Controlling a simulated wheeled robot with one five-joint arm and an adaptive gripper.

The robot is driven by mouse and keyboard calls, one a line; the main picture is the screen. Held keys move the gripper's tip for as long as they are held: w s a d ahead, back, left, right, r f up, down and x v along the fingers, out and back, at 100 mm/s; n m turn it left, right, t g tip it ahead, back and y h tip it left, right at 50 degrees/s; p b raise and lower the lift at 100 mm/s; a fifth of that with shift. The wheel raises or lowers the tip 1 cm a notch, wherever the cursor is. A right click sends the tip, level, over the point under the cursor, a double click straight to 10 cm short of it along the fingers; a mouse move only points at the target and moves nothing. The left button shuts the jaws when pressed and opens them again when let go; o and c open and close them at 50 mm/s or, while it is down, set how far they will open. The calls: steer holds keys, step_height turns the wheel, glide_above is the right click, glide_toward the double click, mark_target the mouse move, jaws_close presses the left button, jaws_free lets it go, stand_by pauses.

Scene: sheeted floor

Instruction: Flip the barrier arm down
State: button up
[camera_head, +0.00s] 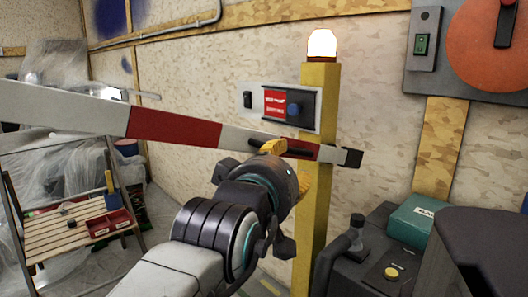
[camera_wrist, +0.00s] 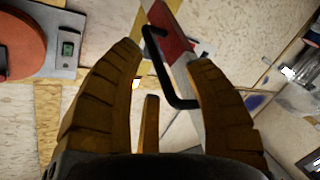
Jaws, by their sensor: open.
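The red and white striped barrier arm (camera_head: 172,130) runs from the left edge of the head view to the yellow post (camera_head: 318,195), sloping gently down to the right in the picture. A black block caps its right end. My gripper (camera_head: 290,165) is open in front of the barrier arm near the post, its yellow fingers hiding part of it. In the wrist view, a black bar handle (camera_wrist: 161,72) on the barrier arm (camera_wrist: 172,30) lies between the spread fingertips (camera_wrist: 165,58). I cannot tell whether a finger touches the handle.
A lit lamp (camera_head: 322,44) tops the post. A wall box (camera_head: 282,104) with a red panel and blue knob is behind it. A dark machine (camera_head: 378,252) with a teal box (camera_head: 415,222) stands at right. A slatted wooden bench (camera_head: 65,236) with a red tray (camera_head: 108,223) stands at left.

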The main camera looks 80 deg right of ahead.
mark_target(297, 151)
steer(key=shift+n+g+h, duration=0.3)
steer(key=shift+n+h, duration=0.3)
steer(key=shift+n, duration=0.3)
steer(key=d+b, duration=0.1)
steer(key=d, duration=0.1)
steer(key=d+b, duration=0.1)
steer(key=d, duration=0.1)
steer(key=s+d+b, duration=0.1)
steer(key=b, duration=0.1)
steer(key=shift+d+r, duration=0.1)
steer(key=shift+d, duration=0.3)
steer(key=shift+s+d+r, duration=0.1)
steer(key=shift+d+r, duration=0.1)
steer(key=shift+d, duration=0.9)
steer(key=shift+o, duration=0.3)
jaws_close()
